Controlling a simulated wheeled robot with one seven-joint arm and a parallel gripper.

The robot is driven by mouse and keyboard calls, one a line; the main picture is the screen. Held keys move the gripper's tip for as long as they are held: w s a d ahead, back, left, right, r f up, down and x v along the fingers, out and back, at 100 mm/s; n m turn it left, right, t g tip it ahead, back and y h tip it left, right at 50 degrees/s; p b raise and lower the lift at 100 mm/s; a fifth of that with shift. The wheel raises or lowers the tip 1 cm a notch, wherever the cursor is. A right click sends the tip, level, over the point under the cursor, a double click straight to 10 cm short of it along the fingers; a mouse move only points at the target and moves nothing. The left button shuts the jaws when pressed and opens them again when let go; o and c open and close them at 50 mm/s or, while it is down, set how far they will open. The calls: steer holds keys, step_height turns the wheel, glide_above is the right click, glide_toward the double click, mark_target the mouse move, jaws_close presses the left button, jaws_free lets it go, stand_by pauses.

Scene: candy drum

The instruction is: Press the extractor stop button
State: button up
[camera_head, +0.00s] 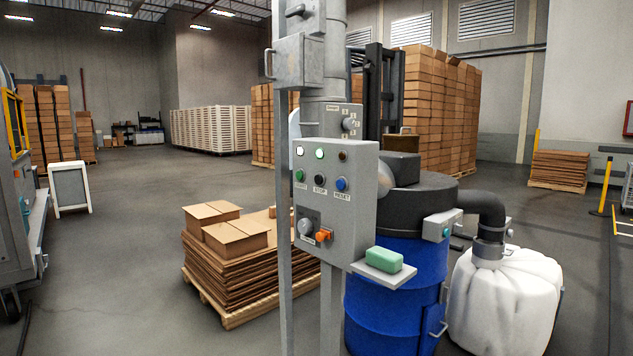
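A grey control panel (336,208) stands on a grey post in the middle of the view. Its middle row holds a green button (300,176), a black button (320,180) labelled STOP and a blue button (341,184) labelled RESET. Above them are lamps; the left (300,152) and middle (320,153) ones look lit, the right one dark. Behind the panel is a blue drum (397,285) with a black top, which looks like the extractor; the panel hides part of it. A small grey box on the drum bears a teal button (446,232). My gripper is not in view.
Below the STOP button are a grey knob (305,226) and an orange switch (323,235). A green block (384,260) lies on a small shelf (395,277) jutting from the panel. A white bag (505,300) stands right. Stacked flat cardboard (235,265) lies behind left.

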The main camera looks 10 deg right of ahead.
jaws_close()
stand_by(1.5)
